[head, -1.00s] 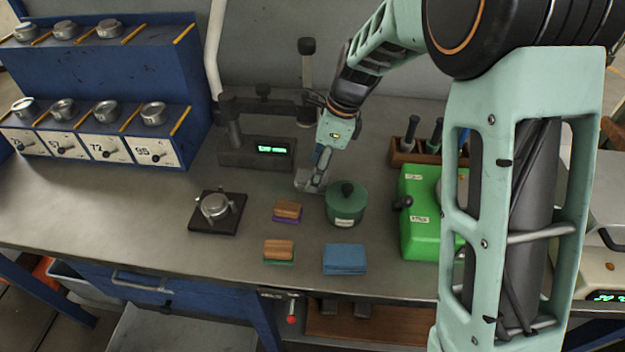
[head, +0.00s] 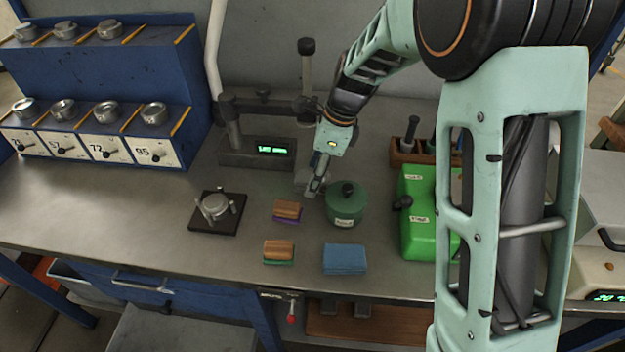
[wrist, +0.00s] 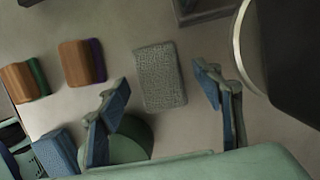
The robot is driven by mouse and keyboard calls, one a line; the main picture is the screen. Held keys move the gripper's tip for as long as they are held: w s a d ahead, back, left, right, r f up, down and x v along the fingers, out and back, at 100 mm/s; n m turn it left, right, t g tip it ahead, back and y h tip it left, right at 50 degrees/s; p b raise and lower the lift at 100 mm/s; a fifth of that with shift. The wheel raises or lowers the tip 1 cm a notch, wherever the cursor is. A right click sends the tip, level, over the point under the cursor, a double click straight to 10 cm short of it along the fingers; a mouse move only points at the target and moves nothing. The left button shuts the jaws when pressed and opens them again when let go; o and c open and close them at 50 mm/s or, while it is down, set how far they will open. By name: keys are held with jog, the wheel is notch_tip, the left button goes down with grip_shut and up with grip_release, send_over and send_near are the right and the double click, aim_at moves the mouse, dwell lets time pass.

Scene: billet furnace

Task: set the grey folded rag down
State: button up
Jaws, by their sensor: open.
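The grey folded rag (wrist: 161,70) shows in the wrist view as a textured grey rectangle on the bench top, between my two blue-padded fingers. My gripper (wrist: 161,84) is open, with a gap to the rag on both sides. In the head view my gripper (head: 312,190) is low over the bench, just left of the green lidded pot (head: 345,205). The rag is hard to make out there, largely hidden by the fingers.
Two wooden-backed brushes, one purple (head: 287,211) and one green-edged (head: 278,251), lie to the left. A blue folded cloth (head: 345,259) lies near the front edge. A gauge stand (head: 257,152) is behind, a green box (head: 416,228) right.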

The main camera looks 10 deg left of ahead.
jog(key=shift+c, duration=0.3)
jog(key=c, duration=1.3)
jog(key=shift+r, duration=0.1)
